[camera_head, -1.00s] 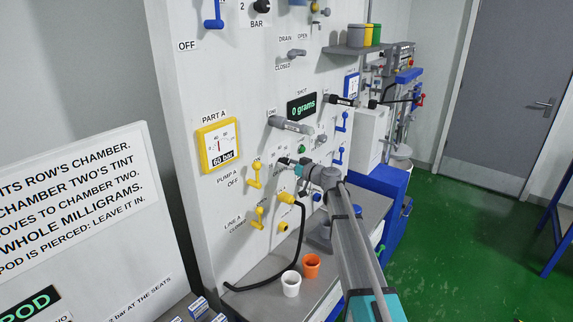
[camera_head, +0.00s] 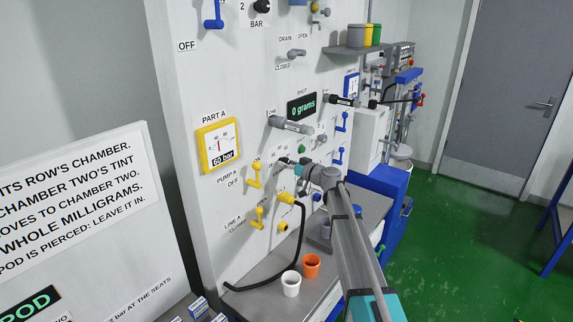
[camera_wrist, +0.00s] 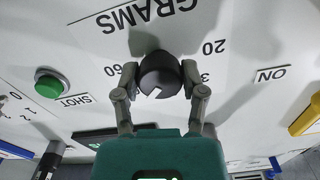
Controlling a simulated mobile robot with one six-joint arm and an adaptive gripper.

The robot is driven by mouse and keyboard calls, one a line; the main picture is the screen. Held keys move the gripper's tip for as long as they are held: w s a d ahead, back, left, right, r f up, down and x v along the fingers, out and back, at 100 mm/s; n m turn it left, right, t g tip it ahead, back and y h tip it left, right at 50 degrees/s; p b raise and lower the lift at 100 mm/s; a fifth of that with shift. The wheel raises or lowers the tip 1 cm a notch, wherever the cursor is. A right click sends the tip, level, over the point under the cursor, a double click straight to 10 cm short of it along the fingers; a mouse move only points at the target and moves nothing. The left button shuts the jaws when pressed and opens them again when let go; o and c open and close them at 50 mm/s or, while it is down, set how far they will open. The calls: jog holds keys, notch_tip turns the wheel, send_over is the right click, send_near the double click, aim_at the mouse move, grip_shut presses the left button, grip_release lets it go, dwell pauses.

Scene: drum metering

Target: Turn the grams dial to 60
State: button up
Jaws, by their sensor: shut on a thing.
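The grams dial is a dark round knob (camera_wrist: 158,85) on the white panel in the wrist view, under the upside-down word GRAMS. Its scale shows 60 on the left and 20 on the right; another number is partly covered. A pale mark shows on the knob's lower edge. My gripper (camera_wrist: 159,72) is shut on the knob, one finger on each side. In the head view my gripper (camera_head: 288,162) is against the panel and the dial cannot be made out. The shot display (camera_head: 302,107) reads 0 grams.
A green button (camera_wrist: 50,83) labelled SHOT is left of the dial in the wrist view, and a yellow part (camera_wrist: 306,116) is at right. In the head view, yellow valve handles (camera_head: 256,175), a black hose (camera_head: 300,235), and a white cup (camera_head: 291,283) and orange cup (camera_head: 311,266) are nearby.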

jog(key=shift+m, duration=0.4)
jog(key=m, duration=0.8)
dwell(0.3)
jog(key=o, duration=1.1)
jog(key=shift+o, duration=0.2)
jog(key=v, duration=1.2)
